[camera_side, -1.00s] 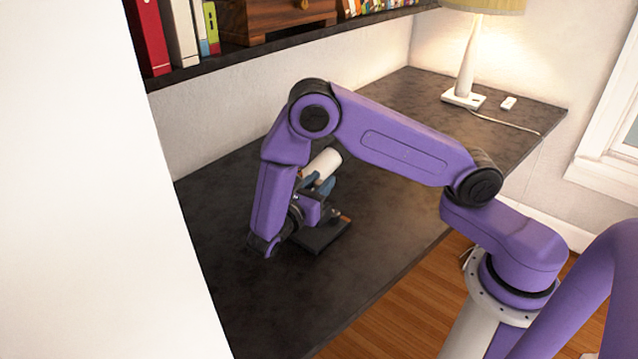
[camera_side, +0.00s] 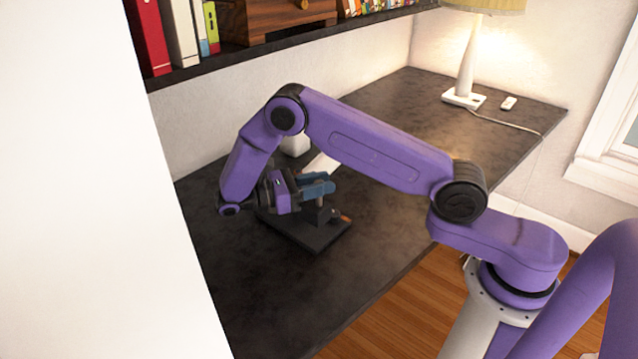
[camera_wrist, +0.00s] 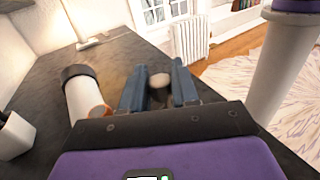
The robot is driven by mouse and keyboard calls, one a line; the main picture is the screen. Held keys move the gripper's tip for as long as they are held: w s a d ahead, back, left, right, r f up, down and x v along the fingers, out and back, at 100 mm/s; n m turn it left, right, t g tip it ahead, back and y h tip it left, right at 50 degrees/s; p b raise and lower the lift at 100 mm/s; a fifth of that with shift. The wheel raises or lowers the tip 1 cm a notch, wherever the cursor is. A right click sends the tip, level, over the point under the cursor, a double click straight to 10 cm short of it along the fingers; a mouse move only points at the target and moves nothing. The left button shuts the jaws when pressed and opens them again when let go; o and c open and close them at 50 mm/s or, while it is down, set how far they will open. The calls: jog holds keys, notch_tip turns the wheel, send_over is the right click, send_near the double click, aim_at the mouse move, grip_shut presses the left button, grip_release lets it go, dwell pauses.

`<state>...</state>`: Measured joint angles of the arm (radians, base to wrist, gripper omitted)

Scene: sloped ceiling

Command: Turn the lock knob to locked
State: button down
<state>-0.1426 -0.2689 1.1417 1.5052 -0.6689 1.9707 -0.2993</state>
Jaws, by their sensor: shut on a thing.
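A small device with a dark flat base (camera_side: 318,236) stands on the desk, with a short post and an orange part (camera_side: 345,218) low at its right. A white tube (camera_wrist: 86,100) with a black end and an orange ring lies left of my fingers in the wrist view; part of it also shows behind them in the side view (camera_side: 320,165). My gripper (camera_side: 326,184) is held roughly level above the base. In the wrist view its blue fingers are shut around a rounded, pale-tipped knob (camera_wrist: 159,81). Any lock marking on the knob is not visible.
The dark desk (camera_side: 400,130) is mostly clear to the right. A white container (camera_side: 295,146) stands behind the device. A lamp (camera_side: 465,70) and a small white object (camera_side: 508,103) stand at the far end. A shelf (camera_side: 270,45) hangs above the back.

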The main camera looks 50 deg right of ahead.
jog(key=shift+m+g+y, duration=0.6)
jog(key=shift+g, duration=0.3)
jog(key=c, duration=1)
grip_release()
jog(key=shift+n+t+h, duration=0.9)
jog(key=shift+n+t, duration=0.1)
jog(key=shift+t, duration=0.5)
